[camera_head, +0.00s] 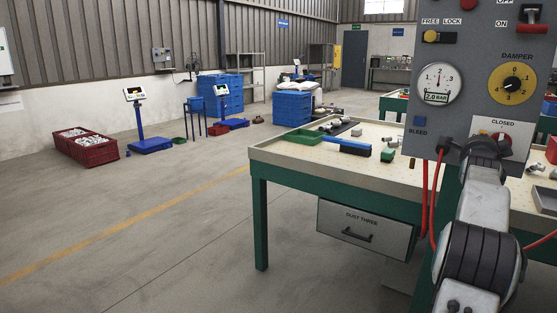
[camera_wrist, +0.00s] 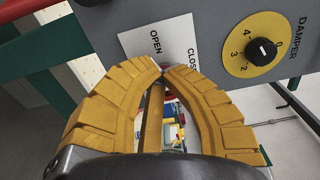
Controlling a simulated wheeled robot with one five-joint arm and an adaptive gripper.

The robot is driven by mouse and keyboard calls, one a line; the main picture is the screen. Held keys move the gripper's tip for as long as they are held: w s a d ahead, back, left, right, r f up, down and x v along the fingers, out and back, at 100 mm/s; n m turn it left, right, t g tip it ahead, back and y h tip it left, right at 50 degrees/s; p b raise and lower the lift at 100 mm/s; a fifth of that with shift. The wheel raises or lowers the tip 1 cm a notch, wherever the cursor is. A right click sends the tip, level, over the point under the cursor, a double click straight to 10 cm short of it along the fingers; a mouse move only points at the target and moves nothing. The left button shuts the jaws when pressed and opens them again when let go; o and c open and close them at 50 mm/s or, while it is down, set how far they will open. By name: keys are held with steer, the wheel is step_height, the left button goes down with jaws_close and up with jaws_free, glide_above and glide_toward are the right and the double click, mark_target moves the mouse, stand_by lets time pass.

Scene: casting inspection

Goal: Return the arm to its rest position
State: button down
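My arm rises at the right of the head view, and its end (camera_head: 483,146) is in front of the lower part of a grey control panel (camera_head: 485,70). The arm hides most of a small plate marked CLOSED (camera_head: 503,124) with red on it. In the wrist view my gripper (camera_wrist: 167,71) has two yellow ribbed fingers that arch together, their tips almost meeting. No held object shows between them. Behind the tips is a white plate marked OPEN and CLOSE (camera_wrist: 142,42). The yellow damper dial (camera_wrist: 240,53) is to the right; it also shows in the head view (camera_head: 512,84).
A green-framed workbench (camera_head: 290,165) with a grey drawer (camera_head: 365,229) stands below the panel. Red hoses (camera_head: 433,205) hang beside my arm. A pressure gauge (camera_head: 439,83) is on the panel. The floor to the left is open, with red crates (camera_head: 88,151) farther back.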

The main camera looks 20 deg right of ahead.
steer(key=shift+a, duration=0.2)
steer(key=w+a+r+n+t+y+p, duration=0.1)
steer(key=w+a+r+n+y+p, duration=0.15)
steer(key=a, duration=0.55)
steer(key=w+a+r+n+y+p, duration=0.15)
steer(key=w+a+n+p, duration=0.25)
steer(key=a, duration=0.4)
steer(key=s+a+n+g+y+p, duration=0.1)
steer(key=a+n+y+p, duration=0.25)
steer(key=a, duration=0.75)
steer(key=s+a+n+y+p, duration=0.25)
steer(key=a+n+p, duration=0.2)
steer(key=a, duration=0.55)
steer(key=s+a+f+n+g+y+p, duration=0.2)
steer(key=s+a+n+p, duration=0.3)
steer(key=s+a, duration=0.6)
steer(key=s+a+f+n+g+y+p, duration=0.3)
steer(key=s+a+n+g+p, duration=0.1)
steer(key=s+a+n, duration=0.5)
steer(key=s+a+p, duration=0.1)
steer(key=s+a, duration=0.1)
steer(key=s, duration=0.1)
steer(key=shift+s+a+f+n+p, duration=0.25)
steer(key=shift+s+f+n+p, duration=0.05)
steer(key=shift+s+n+p, duration=0.1)
